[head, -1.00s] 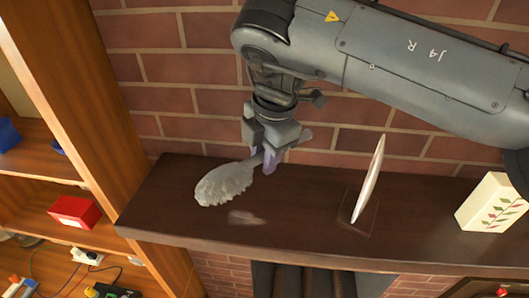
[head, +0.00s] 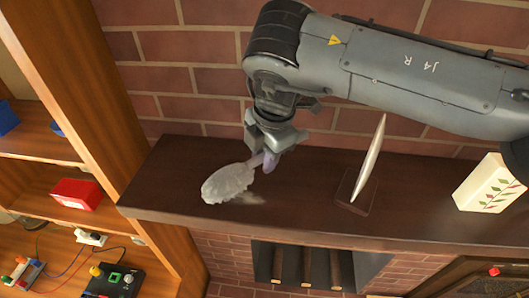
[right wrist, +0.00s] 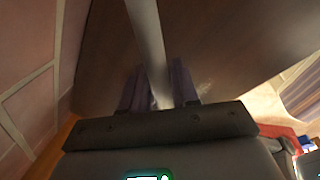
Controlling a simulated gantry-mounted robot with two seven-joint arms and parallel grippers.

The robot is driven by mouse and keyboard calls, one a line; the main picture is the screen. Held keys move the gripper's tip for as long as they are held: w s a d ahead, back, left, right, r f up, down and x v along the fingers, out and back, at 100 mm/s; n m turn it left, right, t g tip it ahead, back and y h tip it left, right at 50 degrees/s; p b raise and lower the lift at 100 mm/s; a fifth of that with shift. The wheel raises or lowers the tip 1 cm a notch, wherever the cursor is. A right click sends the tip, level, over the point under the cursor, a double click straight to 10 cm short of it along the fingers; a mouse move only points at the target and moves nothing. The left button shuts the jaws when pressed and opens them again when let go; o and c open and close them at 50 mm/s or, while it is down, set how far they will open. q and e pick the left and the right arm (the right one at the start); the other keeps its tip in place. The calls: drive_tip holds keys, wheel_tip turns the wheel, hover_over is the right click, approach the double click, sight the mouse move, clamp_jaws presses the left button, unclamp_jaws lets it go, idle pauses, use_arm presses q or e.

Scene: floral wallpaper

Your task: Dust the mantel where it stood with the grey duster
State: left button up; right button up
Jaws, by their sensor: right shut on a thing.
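The grey duster (head: 228,183) has its fluffy head down at the left part of the dark wooden mantel (head: 310,215). A pale dust patch (head: 252,198) shows beside the head's right edge, and the head may cover part of it. My right gripper (head: 268,160) is shut on the duster's handle, behind and right of the head. In the right wrist view the handle (right wrist: 148,40) runs between the two fingers (right wrist: 160,90), and the duster's head is out of sight. My left gripper is not in view.
A white box with a leaf pattern (head: 488,185) stands farther right. A brick wall (head: 190,80) rises behind; wooden shelves with a red box (head: 76,193) are at left.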

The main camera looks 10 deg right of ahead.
sight(295, 175)
drive_tip(key=shift+f, duration=0.25)
idle(0.5)
drive_tip(key=shift+f+b, duration=0.55)
drive_tip(key=shift+f, duration=0.1)
